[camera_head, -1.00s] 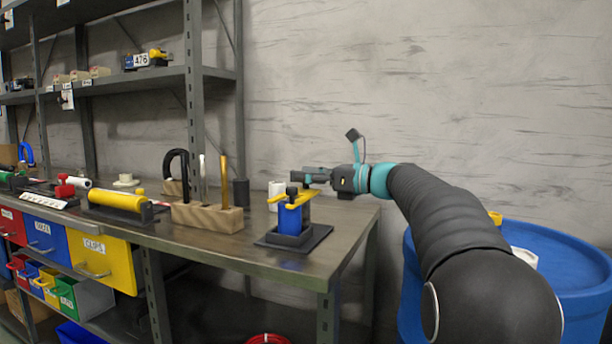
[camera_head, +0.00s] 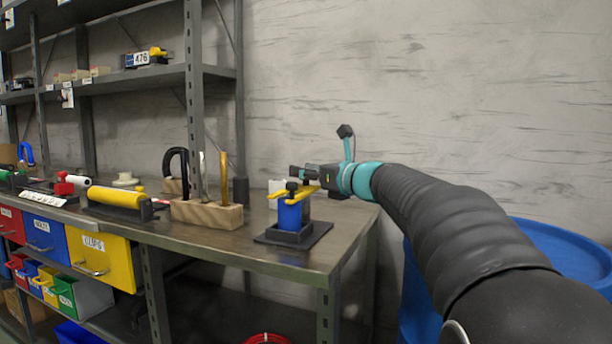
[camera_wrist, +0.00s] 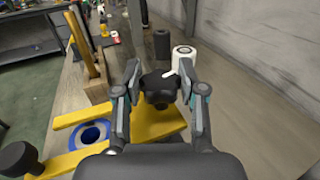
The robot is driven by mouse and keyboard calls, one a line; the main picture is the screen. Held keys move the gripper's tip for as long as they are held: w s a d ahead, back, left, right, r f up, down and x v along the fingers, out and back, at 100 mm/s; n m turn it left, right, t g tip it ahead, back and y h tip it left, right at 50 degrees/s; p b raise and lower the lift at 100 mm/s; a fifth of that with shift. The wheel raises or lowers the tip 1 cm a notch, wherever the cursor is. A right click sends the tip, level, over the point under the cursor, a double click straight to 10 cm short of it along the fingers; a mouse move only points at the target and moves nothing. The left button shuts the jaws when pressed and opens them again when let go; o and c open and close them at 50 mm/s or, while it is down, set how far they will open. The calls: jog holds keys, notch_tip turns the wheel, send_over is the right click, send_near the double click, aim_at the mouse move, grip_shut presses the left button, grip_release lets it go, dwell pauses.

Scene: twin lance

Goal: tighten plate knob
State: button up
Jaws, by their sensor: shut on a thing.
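The fixture (camera_head: 291,216) with a blue body and a yellow top plate stands on a dark base at the right end of the workbench. In the wrist view, the yellow plate (camera_wrist: 168,127) lies under a black lobed knob (camera_wrist: 159,90). My gripper (camera_wrist: 159,85) is shut on this knob, with one finger on each side of it. In the head view, my gripper (camera_head: 300,172) reaches in from the right over the plate. A second black knob (camera_wrist: 18,160) shows at lower left in the wrist view, apart from my fingers. A blue ring (camera_wrist: 91,133) shows beside the plate.
A white roll (camera_wrist: 183,58) and a dark cylinder (camera_wrist: 162,43) stand just beyond the gripper. A wooden block (camera_head: 206,215) with upright tools stands left of the fixture. A blue barrel (camera_head: 560,255) is at right. The bench front is clear.

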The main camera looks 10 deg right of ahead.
jog(key=shift+a+m+t+h+b, duration=0.1)
jog(key=shift+m+t+h+b, duration=0.15)
jog(key=shift+m+t+h, duration=0.5)
jog(key=shift+m+t+h+b, duration=0.25)
jog(key=shift+m+h, duration=0.5)
jog(key=shift+h, duration=1)
jog(key=o, duration=1.2)
jog(key=shift+c, duration=0.2)
jog(key=v, duration=1.2)
jog(key=shift+f, duration=0.1)
